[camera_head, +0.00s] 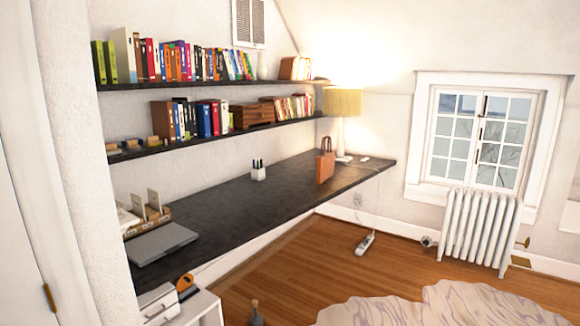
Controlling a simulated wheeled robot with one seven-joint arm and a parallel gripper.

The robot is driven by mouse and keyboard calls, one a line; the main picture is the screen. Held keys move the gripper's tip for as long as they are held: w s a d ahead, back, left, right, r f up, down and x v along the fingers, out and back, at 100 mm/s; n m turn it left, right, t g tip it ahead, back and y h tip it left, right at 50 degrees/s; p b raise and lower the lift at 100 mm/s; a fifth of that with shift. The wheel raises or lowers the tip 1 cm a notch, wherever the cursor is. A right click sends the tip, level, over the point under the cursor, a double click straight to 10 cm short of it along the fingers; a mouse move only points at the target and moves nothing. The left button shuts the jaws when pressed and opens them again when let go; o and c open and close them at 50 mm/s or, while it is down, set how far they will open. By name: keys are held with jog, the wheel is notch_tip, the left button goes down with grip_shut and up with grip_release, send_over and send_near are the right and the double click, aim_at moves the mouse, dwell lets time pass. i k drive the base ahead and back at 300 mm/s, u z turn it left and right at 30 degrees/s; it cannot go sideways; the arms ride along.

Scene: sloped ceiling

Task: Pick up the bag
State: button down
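An orange-brown bag (325,167) with upright handles stands on the long dark desk (225,212), towards its far end. It stands upright a little in front of the lamp. My gripper is not in view, so its state and its distance from the bag do not show.
A lit lamp (342,104), a white pen holder (258,173) and a grey closed laptop (162,243) are on the desk. Book shelves hang above it. A radiator (477,230) stands under the window. A pale rug (430,306) lies on the wooden floor (320,262), partly bare beside the desk.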

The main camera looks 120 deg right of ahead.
aim_at(325, 162)
jog(key=z, duration=4.45)
jog(key=k, duration=0.2)
jog(key=z, duration=1.25)
jog(key=k, duration=1.15)
jog(key=z, duration=0.65)
jog(key=i, duration=1.85)
jog(key=u, duration=0.55)
jog(key=i, duration=2.55)
jog(key=u, duration=0.75)
jog(key=i, duration=2.3)
jog(key=u, duration=0.55)
